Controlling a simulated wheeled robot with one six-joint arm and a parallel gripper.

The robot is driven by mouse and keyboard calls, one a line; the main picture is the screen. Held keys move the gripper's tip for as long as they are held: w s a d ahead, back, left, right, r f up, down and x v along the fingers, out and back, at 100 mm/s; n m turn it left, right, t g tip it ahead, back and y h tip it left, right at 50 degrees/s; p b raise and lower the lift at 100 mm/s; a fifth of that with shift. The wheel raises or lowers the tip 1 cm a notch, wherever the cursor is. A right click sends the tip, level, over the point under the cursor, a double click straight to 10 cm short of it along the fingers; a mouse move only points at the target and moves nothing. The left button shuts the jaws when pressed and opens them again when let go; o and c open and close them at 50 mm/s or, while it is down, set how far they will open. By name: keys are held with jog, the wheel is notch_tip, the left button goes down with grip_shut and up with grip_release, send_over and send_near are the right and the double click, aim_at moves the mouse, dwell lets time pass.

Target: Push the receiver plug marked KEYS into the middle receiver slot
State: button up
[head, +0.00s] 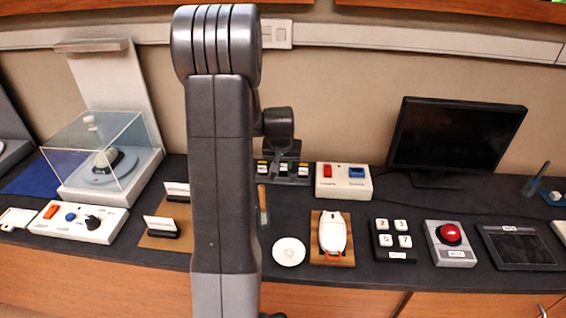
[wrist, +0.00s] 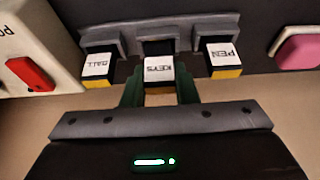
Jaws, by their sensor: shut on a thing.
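The KEYS plug (wrist: 158,70), with a white label and a yellowish end, lines up with the middle slot of the dark receiver (wrist: 158,30). I cannot tell how deep it sits. My gripper (wrist: 160,92) is shut on it, with a dark green finger on each side. The BALL plug (wrist: 99,67) and the PEN plug (wrist: 223,58) stand at the slots to either side, apart from my fingers. In the head view the receiver (head: 272,182) is at the back of the counter, partly hidden by my arm.
A white box (head: 343,192) with red and blue switches stands close beside the receiver; its red switch (wrist: 30,73) shows in the wrist view. A screwdriver (head: 262,205), a white disc (head: 289,251) and a mouse-like device (head: 332,232) lie in front. A monitor (head: 455,135) stands at right.

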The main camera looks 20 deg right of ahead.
jog(key=shift+f+b, duration=0.5)
jog(key=shift+f, duration=0.15)
jog(key=o, duration=1.5)
jog(key=shift+r, duration=0.2)
jog(key=shift+r+p, duration=2.25)
jog(key=shift+r, duration=1.15)
jog(key=shift+f, duration=0.2)
